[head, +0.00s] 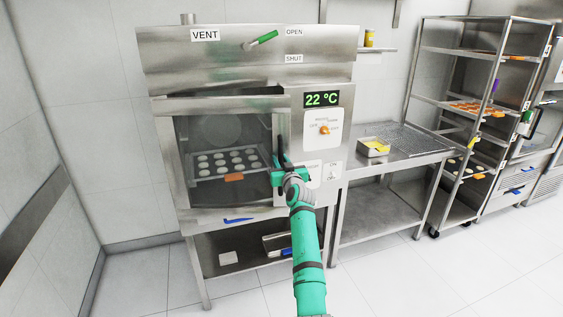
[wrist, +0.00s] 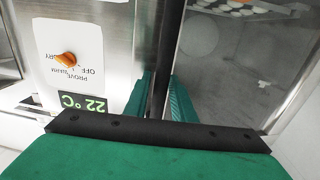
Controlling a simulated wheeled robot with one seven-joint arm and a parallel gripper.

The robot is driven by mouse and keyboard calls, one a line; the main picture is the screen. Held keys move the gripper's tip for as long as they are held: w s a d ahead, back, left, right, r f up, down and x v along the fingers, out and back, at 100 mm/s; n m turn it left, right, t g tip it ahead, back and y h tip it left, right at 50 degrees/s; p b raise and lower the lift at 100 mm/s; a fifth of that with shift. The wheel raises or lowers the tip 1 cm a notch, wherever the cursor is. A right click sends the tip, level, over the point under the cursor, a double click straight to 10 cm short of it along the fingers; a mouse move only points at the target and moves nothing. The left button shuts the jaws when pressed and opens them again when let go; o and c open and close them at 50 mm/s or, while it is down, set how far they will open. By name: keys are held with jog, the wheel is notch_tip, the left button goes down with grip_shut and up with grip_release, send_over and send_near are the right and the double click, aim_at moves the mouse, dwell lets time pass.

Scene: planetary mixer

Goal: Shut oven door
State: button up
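The oven (head: 247,75) stands at the left, with a display reading 22 °C. Its glass oven door (head: 222,130) lies close to the front; I cannot tell whether a small gap is left. A tray of pale rounds (head: 225,165) shows behind the glass. My gripper (head: 279,165) is at the right side of the door, next to the control panel. In the wrist view, the dark upright door handle (wrist: 169,45) runs between my green fingers (wrist: 160,98). They look shut on it, one on each side. The fingertips' far ends are partly hidden.
A control panel with an orange knob (head: 324,130) is right of the door. A steel table (head: 390,165) with a yellow-filled pan (head: 374,147) stands beside the oven. A tray rack (head: 470,90) is farther right. The floor in front is clear.

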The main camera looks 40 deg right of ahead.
jog(key=shift+a, duration=0.2)
jog(key=shift+s+d, duration=0.1)
jog(key=shift+s+a, duration=0.25)
jog(key=shift+s, duration=0.3)
jog(key=v, duration=0.9)
jog(key=shift+s+a, duration=0.15)
jog(key=shift+a, duration=0.1)
